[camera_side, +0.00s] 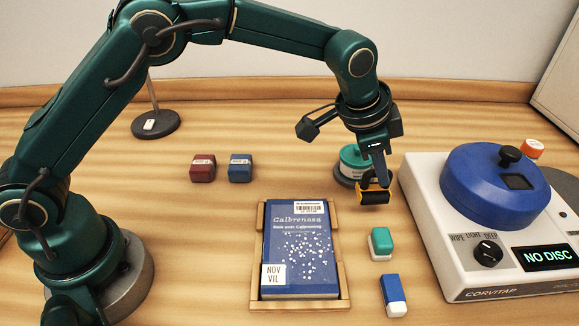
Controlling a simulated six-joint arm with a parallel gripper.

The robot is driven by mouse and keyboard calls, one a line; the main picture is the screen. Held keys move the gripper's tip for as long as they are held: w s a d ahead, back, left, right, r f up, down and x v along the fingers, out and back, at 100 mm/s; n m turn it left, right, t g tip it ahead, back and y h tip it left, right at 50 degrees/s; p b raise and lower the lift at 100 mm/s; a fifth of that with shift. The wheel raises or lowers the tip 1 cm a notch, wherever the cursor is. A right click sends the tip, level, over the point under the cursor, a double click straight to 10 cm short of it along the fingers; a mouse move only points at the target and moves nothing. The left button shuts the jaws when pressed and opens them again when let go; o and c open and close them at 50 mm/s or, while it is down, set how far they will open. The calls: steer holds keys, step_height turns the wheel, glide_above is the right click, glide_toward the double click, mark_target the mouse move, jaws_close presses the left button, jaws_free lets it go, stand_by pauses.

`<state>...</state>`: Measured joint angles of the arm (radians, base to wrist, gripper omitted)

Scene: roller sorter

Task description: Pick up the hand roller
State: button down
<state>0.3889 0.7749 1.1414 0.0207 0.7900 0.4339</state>
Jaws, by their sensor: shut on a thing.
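The hand roller (375,197) is a black cylinder with orange-yellow trim. It is at the right of the middle in the side view, in front of a round teal-topped tin. My gripper (379,182) points down and is shut on the hand roller from above. The fingers hide part of the roller and its handle. I cannot tell whether the roller touches the table.
A blue book (300,249) lies in a wooden tray (344,262). The teal tin (350,160) stands behind the roller. A teal-and-white block (381,243) and a blue eraser (392,290) lie in front. A white disc machine (450,262) fills the right. Red (203,168) and blue (240,168) blocks sit left.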

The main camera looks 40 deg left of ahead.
steer(key=a+r, duration=0.7)
steer(key=a, duration=0.4)
steer(key=shift+s+a+r, duration=0.3)
steer(key=shift+s, duration=0.1)
